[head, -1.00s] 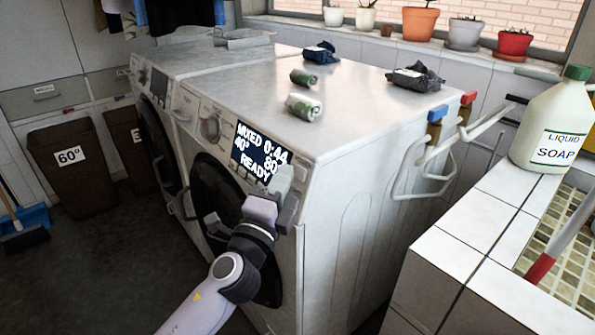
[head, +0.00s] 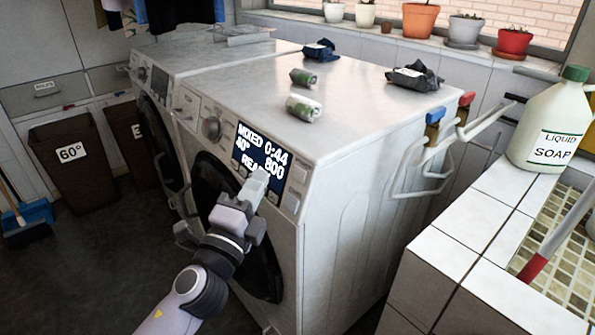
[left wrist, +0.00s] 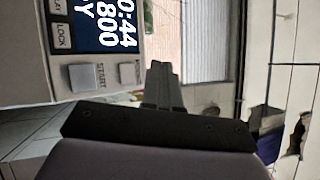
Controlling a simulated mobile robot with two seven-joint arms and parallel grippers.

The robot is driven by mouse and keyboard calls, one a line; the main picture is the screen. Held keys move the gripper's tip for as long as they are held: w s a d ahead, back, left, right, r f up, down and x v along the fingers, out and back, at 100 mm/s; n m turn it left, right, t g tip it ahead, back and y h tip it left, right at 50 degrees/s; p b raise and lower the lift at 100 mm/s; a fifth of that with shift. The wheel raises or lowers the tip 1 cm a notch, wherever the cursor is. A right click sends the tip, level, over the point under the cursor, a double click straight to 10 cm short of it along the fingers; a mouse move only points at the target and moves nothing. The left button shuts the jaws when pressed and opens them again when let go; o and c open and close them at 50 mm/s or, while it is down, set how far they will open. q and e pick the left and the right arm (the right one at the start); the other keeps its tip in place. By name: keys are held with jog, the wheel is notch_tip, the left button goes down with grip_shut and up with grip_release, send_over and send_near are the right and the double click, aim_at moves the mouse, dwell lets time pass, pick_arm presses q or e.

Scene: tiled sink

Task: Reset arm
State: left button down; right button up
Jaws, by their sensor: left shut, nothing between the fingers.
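My left gripper (head: 256,188) is shut and empty in the head view. It is in front of the nearer washing machine (head: 365,190), just below its display (head: 262,158), and covers part of the display's lower edge. The display reads MIXED 0:44, 40°, 800, with the last line partly hidden. In the left wrist view the shut fingers (left wrist: 161,85) point up, beside the machine's control panel (left wrist: 25,75) with its START button (left wrist: 95,77). I cannot tell whether the fingers touch the panel. My right gripper is not in view.
A liquid soap bottle (head: 550,125) stands on the tiled sink edge (head: 470,215) at right. Brown bins (head: 72,165) stand left; dark floor (head: 95,250) between is open.

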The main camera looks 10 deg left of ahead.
pick_arm(q)
jog(key=s+a+f+n+g+p, duration=0.1)
jog(key=s+f+n+g+p, duration=0.1)
jog(key=s+f+n+g, duration=0.3)
jog(key=s+a+f+n+g+p, duration=0.2)
jog(key=s+f+n+g, duration=0.3)
jog(key=s+f+n, duration=0.8)
jog(key=s+f+p, duration=0.1)
jog(key=s+f, duration=0.2)
jog(key=f, duration=0.5)
jog(key=shift+s+g+y, duration=0.3)
jog(key=shift+s+y, duration=0.05)
jog(key=shift+y, duration=0.05)
jog(key=c, duration=1.8)
grip_release()
jog(key=shift+r, duration=0.1)
